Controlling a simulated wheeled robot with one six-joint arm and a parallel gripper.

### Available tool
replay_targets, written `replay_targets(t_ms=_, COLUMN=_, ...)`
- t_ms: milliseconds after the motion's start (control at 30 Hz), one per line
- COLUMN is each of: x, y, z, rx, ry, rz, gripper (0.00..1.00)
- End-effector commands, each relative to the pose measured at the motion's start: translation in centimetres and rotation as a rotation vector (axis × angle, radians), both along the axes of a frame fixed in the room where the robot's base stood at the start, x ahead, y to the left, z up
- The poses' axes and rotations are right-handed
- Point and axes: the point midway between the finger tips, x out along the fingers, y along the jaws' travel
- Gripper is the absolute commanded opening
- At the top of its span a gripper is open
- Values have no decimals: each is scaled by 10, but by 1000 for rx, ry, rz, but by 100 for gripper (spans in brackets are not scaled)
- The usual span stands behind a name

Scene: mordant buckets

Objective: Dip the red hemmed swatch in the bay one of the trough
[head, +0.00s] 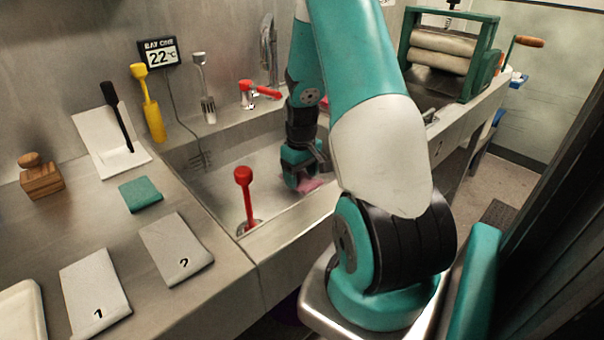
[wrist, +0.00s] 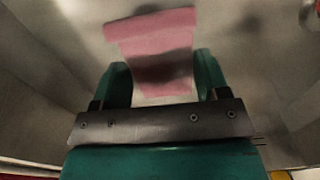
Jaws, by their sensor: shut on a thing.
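The swatch shows as a pinkish-red cloth (wrist: 155,35) in the wrist view, with a band across its upper edge. My gripper (wrist: 163,78) is shut on its lower part, and the cloth extends beyond the fingers. In the head view my gripper (head: 304,166) is down inside the steel bay of the trough (head: 222,178), and a bit of the pink swatch (head: 311,185) shows below it. My arm hides part of the bay. A small display (head: 160,52) behind it reads BAY ONE and 22 °C. I cannot tell whether the cloth touches liquid.
A red-handled upright tool (head: 244,198) stands in the bay's near left corner. A red tap (head: 258,92) is at the back rim. A green mangle (head: 450,52) stands at the far right. Numbered white cards (head: 95,292) and a green block (head: 140,194) lie on the left counter.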

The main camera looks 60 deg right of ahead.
Motion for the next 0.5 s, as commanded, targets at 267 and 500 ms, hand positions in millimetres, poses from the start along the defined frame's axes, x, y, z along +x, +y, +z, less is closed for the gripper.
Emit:
replay_targets(t_ms=267, x=0, y=0, z=6, rx=0, ry=0, rz=0, gripper=46)
replay_targets(t_ms=500, x=0, y=0, z=32, rx=0, ry=0, rz=0, gripper=46)
